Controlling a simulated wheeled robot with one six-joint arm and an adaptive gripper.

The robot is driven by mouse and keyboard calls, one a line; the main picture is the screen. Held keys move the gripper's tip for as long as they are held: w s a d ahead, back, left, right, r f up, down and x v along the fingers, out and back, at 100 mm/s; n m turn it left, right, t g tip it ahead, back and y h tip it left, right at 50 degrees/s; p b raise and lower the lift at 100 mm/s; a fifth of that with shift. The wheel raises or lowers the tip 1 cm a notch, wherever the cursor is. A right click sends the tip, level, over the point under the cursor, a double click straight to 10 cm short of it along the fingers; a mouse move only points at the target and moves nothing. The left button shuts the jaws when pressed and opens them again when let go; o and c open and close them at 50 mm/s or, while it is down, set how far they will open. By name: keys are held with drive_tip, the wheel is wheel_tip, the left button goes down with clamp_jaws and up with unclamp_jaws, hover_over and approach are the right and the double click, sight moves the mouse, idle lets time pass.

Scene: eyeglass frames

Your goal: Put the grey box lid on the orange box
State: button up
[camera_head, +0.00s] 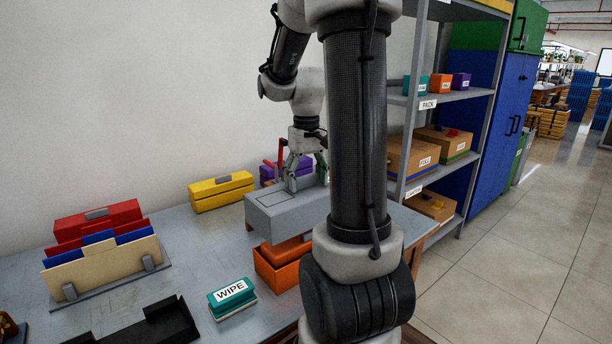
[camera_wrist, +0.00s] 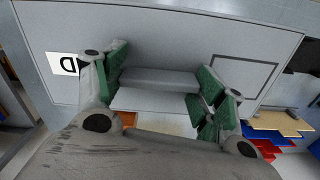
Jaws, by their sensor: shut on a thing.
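The grey box lid (camera_head: 268,222) hangs level in my gripper (camera_head: 303,172) above the table. In the wrist view, the green-padded fingers (camera_wrist: 158,90) close around the raised grey handle of the lid (camera_wrist: 185,42). The orange box (camera_head: 272,281) stands open on the table, under and partly behind the lid in the head view. The lid looks apart from the box, with the orange rim showing below it. My arm hides the right part of both. A small orange patch shows below the lid in the wrist view.
A yellow box (camera_head: 221,192) and a purple box (camera_head: 291,170) stand behind. A teal WIPE block (camera_head: 232,298) and a black tray (camera_head: 150,325) lie in front. A file holder (camera_head: 100,268) with a red box (camera_head: 97,219) is at left. A shelf (camera_head: 480,100) stands at right.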

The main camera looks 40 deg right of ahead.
drive_tip(key=shift+f, duration=4.9)
drive_tip(key=shift+f, duration=0.55)
drive_tip(key=o, duration=1.1)
wheel_tip(320, 180, up, 12)
